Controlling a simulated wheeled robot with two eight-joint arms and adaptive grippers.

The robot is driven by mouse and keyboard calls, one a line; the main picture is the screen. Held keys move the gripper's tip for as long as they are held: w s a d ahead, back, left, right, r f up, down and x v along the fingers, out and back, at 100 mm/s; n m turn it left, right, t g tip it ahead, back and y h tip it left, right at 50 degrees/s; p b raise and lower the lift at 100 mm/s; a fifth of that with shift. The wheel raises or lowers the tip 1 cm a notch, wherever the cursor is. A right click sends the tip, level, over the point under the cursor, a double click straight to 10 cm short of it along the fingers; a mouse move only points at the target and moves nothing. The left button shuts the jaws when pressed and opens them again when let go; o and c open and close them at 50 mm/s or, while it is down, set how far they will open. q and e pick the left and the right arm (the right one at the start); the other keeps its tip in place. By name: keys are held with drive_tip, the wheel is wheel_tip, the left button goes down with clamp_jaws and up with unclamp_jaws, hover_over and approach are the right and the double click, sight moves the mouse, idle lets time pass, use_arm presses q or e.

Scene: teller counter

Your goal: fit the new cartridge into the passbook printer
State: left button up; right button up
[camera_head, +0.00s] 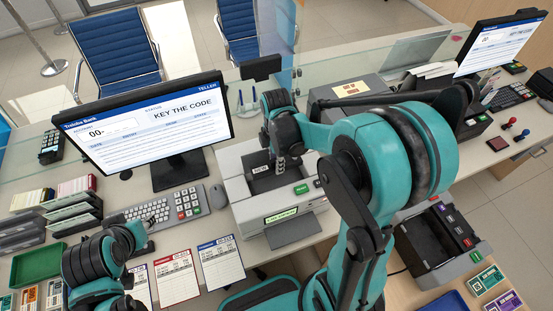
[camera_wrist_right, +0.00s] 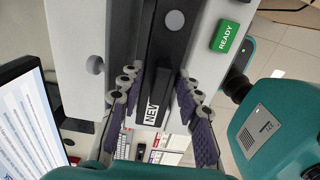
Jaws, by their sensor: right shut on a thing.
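The passbook printer (camera_head: 236,190) is a light grey box with an open dark bay, a green READY label (camera_head: 301,189) and a lit green strip on its front. The new cartridge (camera_head: 262,170) is dark with a white NEW label and is at the bay. In the right wrist view my right gripper (camera_wrist_right: 160,95) is shut on the cartridge (camera_wrist_right: 170,65), one finger on each side, between the printer's grey walls. I cannot tell how deep the cartridge sits. My left gripper (camera_head: 153,222) hangs over the keyboard's lower edge; its fingers are too small to read.
A teller monitor (camera_head: 150,120) reading KEY THE CODE stands left of the printer, with a keyboard and keypad (camera_head: 187,203) in front. Passbook-style cards (camera_head: 177,277) lie at the front edge. A grey machine (camera_head: 349,91) stands behind my right arm. A green tray (camera_head: 38,262) is at left.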

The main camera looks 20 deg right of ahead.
drive_tip(key=shift+f+b, duration=2.2)
drive_tip(key=shift+f, duration=0.75)
drive_tip(key=o, duration=1.2)
drive_tip(key=shift+o, duration=0.2)
drive_tip(key=shift+r, duration=0.15)
drive_tip(key=shift+r+p, duration=3.4)
drive_tip(key=shift+r, duration=1)
